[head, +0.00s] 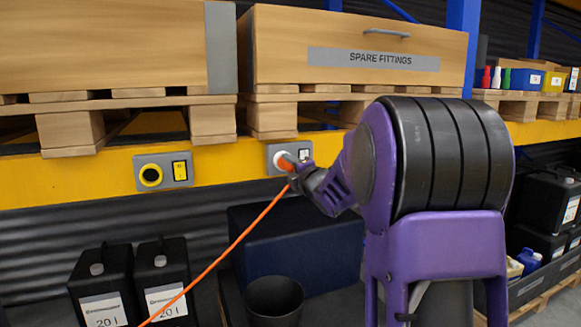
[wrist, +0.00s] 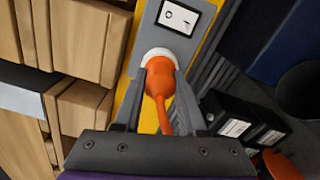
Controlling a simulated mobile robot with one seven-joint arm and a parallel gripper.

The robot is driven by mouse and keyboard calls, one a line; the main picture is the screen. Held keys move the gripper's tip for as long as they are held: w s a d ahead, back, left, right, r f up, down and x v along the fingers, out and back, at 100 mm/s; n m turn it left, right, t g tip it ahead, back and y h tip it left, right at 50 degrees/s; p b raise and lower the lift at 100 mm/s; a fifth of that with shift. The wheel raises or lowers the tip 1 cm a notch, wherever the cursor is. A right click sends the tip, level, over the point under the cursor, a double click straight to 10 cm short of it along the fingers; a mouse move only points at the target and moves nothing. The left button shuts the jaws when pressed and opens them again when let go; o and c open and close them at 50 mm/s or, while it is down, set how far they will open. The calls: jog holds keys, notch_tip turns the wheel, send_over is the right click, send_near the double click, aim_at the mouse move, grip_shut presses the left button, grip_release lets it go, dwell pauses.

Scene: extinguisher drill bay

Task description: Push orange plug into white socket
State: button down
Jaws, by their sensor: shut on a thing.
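The orange plug (wrist: 161,76) is held between the fingers of my gripper (wrist: 160,85), which is shut on it. In the head view the orange plug (head: 286,162) shows at the tip of my gripper (head: 297,170). The plug's front end is at the white socket (wrist: 159,54), whose rim shows around it. I cannot tell how deep the plug sits. An orange cord (head: 225,252) runs from the plug down to the lower left.
Wooden crates on pallets (head: 185,120) stand above. Black canisters (head: 103,285), a dark blue box (head: 300,240) and a black bucket (head: 274,298) are below.

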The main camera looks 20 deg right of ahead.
jog(key=shift+c, duration=2)
grip_release()
jog(key=shift+w, duration=0.1)
jog(key=s+b, duration=0.3)
jog(key=s, duration=0.6)
jog(key=shift+d, duration=0.2)
